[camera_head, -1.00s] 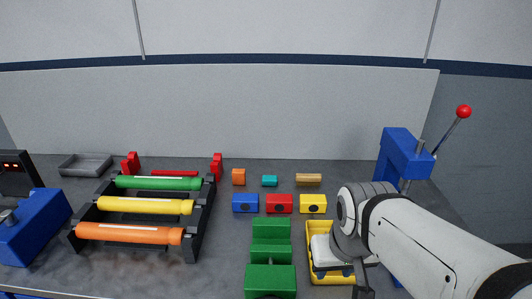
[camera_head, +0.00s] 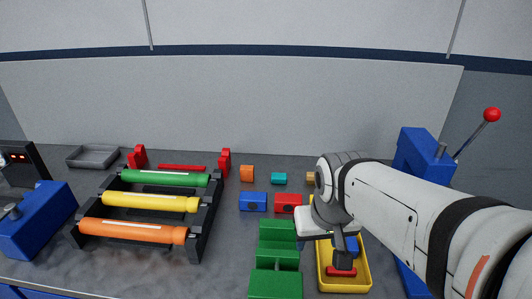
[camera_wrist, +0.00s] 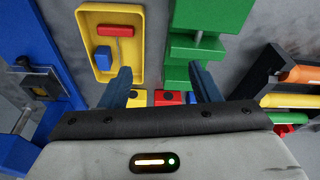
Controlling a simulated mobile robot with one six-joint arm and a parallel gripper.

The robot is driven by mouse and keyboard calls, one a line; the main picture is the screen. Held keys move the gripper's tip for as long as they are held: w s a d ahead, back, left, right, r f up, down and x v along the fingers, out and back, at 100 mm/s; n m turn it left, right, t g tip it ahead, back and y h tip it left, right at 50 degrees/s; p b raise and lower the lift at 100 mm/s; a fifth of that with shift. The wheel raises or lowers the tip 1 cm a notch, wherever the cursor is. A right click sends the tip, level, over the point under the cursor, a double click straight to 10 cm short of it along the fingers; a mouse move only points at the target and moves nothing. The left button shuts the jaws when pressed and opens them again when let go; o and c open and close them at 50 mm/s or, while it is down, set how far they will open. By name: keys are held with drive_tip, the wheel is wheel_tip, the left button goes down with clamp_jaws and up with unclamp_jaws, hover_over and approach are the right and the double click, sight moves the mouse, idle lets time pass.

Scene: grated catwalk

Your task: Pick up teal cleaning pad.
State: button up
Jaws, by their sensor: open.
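The teal cleaning pad (camera_head: 279,178) is a small teal block lying flat on the grey worktop, in the back row between an orange block (camera_head: 247,173) and a tan piece (camera_head: 312,176). I cannot make it out in the wrist view. My gripper (camera_wrist: 161,76) is open, with its two dark blue fingers apart and nothing held between them. In the head view it is at the near right of the pad, above the area by the yellow tray; its fingers are largely hidden there.
Blue (camera_head: 253,201), red (camera_head: 288,202) and yellow (camera_wrist: 137,98) blocks stand in front of the pad. Green steps (camera_head: 276,284) and a yellow tray (camera_head: 365,281) lie nearer. A rack of coloured rods (camera_head: 207,215) is left; a blue lever fixture (camera_head: 411,165) is right.

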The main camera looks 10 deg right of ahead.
drive_tip(key=o, duration=0.5)
drive_tip(key=w, duration=0.4)
drive_tip(key=w+r, duration=0.1)
drive_tip(key=w, duration=0.7)
drive_tip(key=shift+a+r+p, duration=0.1)
drive_tip(key=shift+r+p, duration=0.15)
drive_tip(key=shift+p, duration=0.15)
drive_tip(key=shift+c, duration=0.2)
drive_tip(key=shift+m+t, duration=0.3)
drive_tip(key=shift+m, duration=0.2)
drive_tip(key=w, duration=0.4)
drive_tip(key=w+f, duration=0.1)
drive_tip(key=w, duration=0.7)
drive_tip(key=shift+a+f+p, duration=0.1)
drive_tip(key=shift+f+p, duration=0.3)
drive_tip(key=m+p, duration=0.1)
approach(279, 176)
drive_tip(key=f, duration=0.1)
drive_tip(key=shift+t+h, duration=0.3)
drive_tip(key=shift+t, duration=0.2)
drive_tip(key=shift+a+p+x, duration=0.15)
drive_tip(key=shift+p+x, duration=0.5)
drive_tip(key=shift+x, duration=1.4)
drive_tip(key=shift+a+p+x, duration=0.15)
drive_tip(key=shift+p+x, duration=0.45)
drive_tip(key=shift+x, duration=1.5)
